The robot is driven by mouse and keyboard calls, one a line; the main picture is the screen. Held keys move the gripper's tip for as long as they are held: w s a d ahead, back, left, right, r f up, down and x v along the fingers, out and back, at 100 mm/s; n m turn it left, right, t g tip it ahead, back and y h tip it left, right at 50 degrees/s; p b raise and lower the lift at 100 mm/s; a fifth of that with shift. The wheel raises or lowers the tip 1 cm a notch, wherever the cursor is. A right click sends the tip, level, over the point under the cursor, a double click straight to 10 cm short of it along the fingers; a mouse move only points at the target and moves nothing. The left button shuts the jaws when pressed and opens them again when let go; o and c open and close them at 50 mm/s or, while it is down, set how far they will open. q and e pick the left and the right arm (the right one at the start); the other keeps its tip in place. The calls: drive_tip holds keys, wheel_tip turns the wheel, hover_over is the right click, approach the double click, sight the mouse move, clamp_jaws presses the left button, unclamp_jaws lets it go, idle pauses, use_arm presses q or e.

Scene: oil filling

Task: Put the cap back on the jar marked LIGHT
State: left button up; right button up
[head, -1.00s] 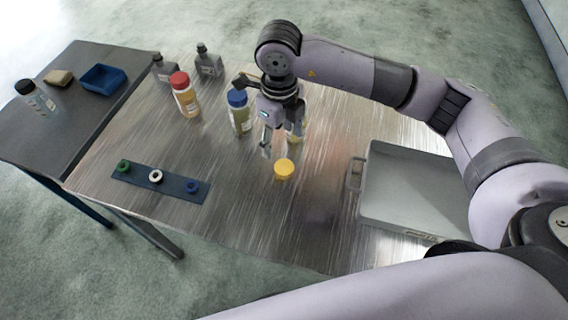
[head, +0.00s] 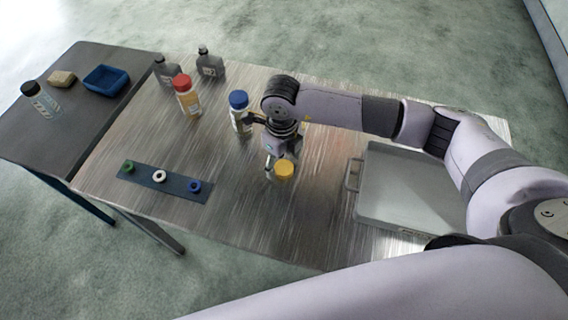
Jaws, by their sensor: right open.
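A yellow cap (head: 284,168) lies on the metal table, right of the middle of the head view. My right gripper (head: 276,170) is open and low, right at the cap's left side. Whether a finger touches the cap I cannot tell. An uncapped jar stands behind my right wrist and is almost wholly hidden. A jar with a blue cap (head: 239,101) and a jar with a red cap (head: 184,84) stand further left. Their labels are too small to read. My left gripper is not in view.
A dark strip (head: 145,175) with green, white and blue rings lies at the front left. A grey tray (head: 358,205) stands right. Two grey bottles (head: 209,67) stand at the back. A side table holds a blue bin (head: 106,81), a sponge (head: 62,79) and a bottle (head: 40,100).

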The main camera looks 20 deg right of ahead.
drive_tip(key=shift+f, duration=0.7)
drive_tip(key=shift+c, duration=0.3)
drive_tip(key=c, duration=0.7)
